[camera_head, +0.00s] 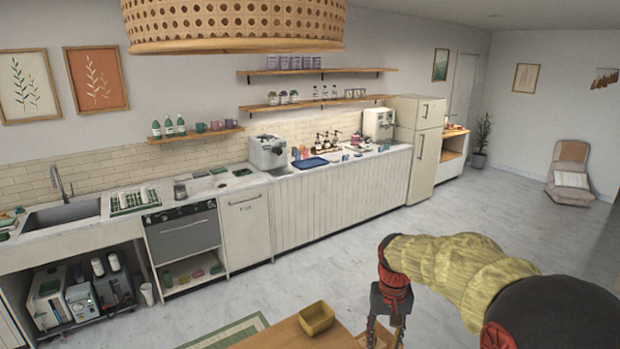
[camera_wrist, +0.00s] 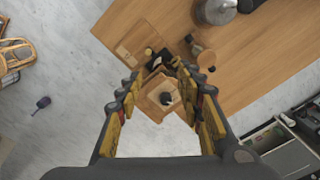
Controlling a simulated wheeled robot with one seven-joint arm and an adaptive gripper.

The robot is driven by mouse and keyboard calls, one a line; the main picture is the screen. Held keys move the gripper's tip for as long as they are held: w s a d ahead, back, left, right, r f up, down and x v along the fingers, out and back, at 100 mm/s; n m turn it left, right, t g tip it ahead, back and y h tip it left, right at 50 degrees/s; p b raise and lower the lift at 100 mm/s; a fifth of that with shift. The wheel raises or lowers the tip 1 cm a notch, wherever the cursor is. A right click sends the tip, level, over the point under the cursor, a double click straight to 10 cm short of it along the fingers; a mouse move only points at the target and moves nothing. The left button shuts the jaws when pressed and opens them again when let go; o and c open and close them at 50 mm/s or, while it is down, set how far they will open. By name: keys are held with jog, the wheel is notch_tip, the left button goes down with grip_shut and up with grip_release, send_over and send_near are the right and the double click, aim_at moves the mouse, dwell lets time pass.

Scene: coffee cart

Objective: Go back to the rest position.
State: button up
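My gripper (camera_head: 386,336) hangs fingers-down at the bottom right of the head view, above the near wooden table (camera_head: 285,336). In the wrist view my gripper (camera_wrist: 160,76) shows its two yellow-padded fingers apart, with nothing held between them. Below and beyond the fingertips lies a small square wooden piece (camera_wrist: 152,97) with a small dark item (camera_wrist: 166,98) on it. The gripper is apart from these things.
A yellow bin (camera_head: 317,319) stands on the table. A metal pot (camera_wrist: 216,10) and a small round wooden item (camera_wrist: 207,59) are on the table in the wrist view. The counter (camera_head: 340,185) runs along the wall; the floor between is mostly clear. A chair (camera_wrist: 14,57) stands at left.

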jog(key=s+f+t+b, duration=0.2)
jog(key=s+b, duration=0.6)
jog(key=s, duration=0.5)
jog(key=s+f+n+t+b, duration=0.1)
jog(key=s+f+t+b, duration=0.1)
jog(key=s+b, duration=0.7)
jog(key=s+t, duration=0.1)
jog(key=s, duration=0.4)
jog(key=shift+f+t, duration=0.2)
jog(key=shift+t, duration=0.1)
